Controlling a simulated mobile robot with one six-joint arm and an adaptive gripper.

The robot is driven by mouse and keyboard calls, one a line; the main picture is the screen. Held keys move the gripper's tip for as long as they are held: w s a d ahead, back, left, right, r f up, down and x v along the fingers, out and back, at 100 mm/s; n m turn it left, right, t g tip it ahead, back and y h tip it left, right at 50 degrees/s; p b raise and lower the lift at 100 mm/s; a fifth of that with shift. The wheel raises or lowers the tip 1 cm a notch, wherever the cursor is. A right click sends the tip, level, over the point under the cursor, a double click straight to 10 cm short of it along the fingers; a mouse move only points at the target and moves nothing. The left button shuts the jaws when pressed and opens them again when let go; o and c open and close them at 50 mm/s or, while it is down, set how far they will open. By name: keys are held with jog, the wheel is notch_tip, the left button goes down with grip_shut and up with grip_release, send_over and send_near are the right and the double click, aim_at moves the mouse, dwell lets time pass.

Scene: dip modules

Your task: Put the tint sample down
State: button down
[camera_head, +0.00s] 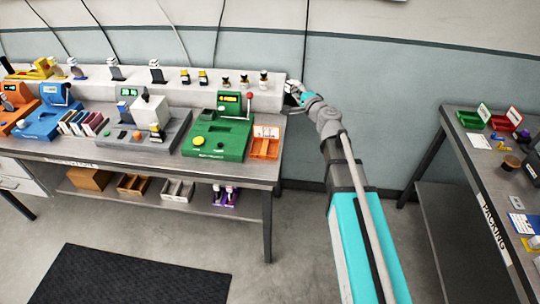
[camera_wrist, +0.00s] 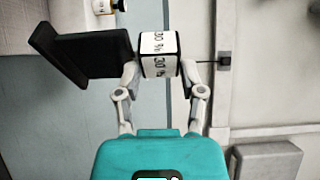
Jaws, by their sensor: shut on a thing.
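The tint sample (camera_wrist: 85,55) is a dark flat plate joined to a white block marked "30 %". In the wrist view the block sits between my gripper's fingers (camera_wrist: 160,70), and the plate sticks out to the left. My gripper is shut on the block and holds the sample in the air. In the head view my gripper (camera_head: 294,94) is at the right end of the workbench's raised back ledge. The sample is too small to make out clearly there.
The workbench (camera_head: 110,162) carries a green machine (camera_head: 218,138) with a red-knobbed lever, an orange tray (camera_head: 265,146), a grey machine (camera_head: 150,115) and a rack of coloured slabs (camera_head: 83,122). Several small items line the ledge (camera_head: 215,92). A packing table (camera_head: 480,170) stands right, across open floor.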

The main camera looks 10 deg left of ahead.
jog(key=s+a+f+n+g+y+b, duration=0.2)
jog(key=s+a+n+g+y, duration=0.2)
jog(key=a, duration=0.4)
jog(key=s+a+f+n+g+y+b, duration=0.2)
jog(key=s+a+n+g+y, duration=0.1)
jog(key=s+a+g, duration=0.3)
jog(key=shift+s+a+f+n+y, duration=0.3)
jog(key=shift+s+a+n+y, duration=0.15)
jog(key=shift+a+n, duration=0.35)
jog(key=w+d+f+b, duration=0.8)
jog(key=d+f+b, duration=0.1)
jog(key=d, duration=0.1)
jog(key=shift+w, duration=0.25)
